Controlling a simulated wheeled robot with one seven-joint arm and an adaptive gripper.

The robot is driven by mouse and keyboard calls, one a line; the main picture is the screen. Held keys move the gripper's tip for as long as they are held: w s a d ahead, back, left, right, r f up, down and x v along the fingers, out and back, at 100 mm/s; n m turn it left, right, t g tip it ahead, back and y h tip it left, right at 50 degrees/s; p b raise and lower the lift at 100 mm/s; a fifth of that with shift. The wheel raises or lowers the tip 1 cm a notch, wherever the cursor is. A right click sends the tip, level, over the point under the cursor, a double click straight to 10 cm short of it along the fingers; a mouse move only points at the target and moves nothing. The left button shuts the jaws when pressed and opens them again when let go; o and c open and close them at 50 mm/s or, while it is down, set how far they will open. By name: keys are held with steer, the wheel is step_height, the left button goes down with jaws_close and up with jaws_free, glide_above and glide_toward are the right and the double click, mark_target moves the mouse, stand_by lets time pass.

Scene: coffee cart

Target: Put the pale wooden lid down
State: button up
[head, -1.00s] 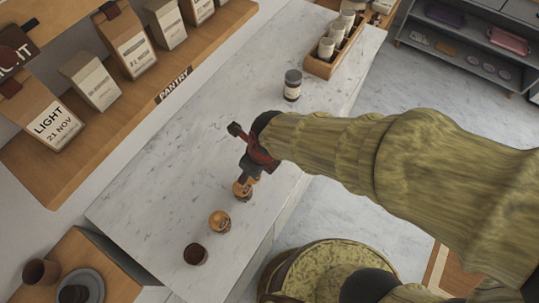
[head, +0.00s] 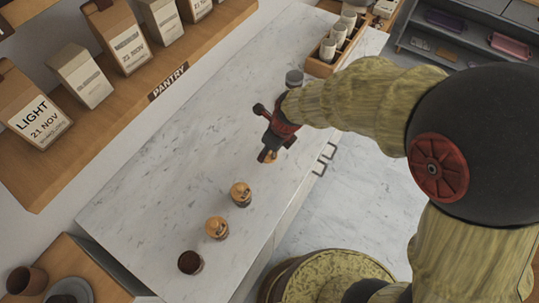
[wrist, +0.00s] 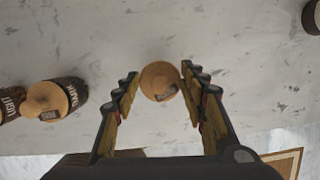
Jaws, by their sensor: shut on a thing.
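The pale wooden lid (wrist: 160,82) is round and sits between the two fingers of my gripper (wrist: 158,90) in the wrist view. In the head view my gripper (head: 268,155) is shut on the lid (head: 271,158), over the bare marble counter (head: 150,190). The fingers partly hide the lid there. I cannot tell whether its underside touches the counter.
Two dark jars with wooden tops, the nearer to my gripper (head: 240,195) and the farther (head: 217,229), stand at lower left. A brown open-looking container (head: 190,263) stands beyond them. A grey-topped jar (head: 294,78) is behind my gripper. Marble around the lid is clear.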

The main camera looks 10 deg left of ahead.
mark_target(269, 155)
steer(key=shift+w+d+f, duration=0.1)
steer(key=shift+w+f, duration=0.15)
steer(key=shift+f, duration=0.15)
steer(key=shift+w+f+b, duration=0.1)
steer(key=shift+f+b, duration=0.5)
steer(key=shift+f, duration=0.95)
steer(key=shift+f, duration=0.1)
steer(key=o, duration=1)
steer(key=shift+c, duration=0.2)
steer(key=p+v, duration=0.3)
steer(key=v, duration=0.9)
steer(key=shift+w, duration=0.1)
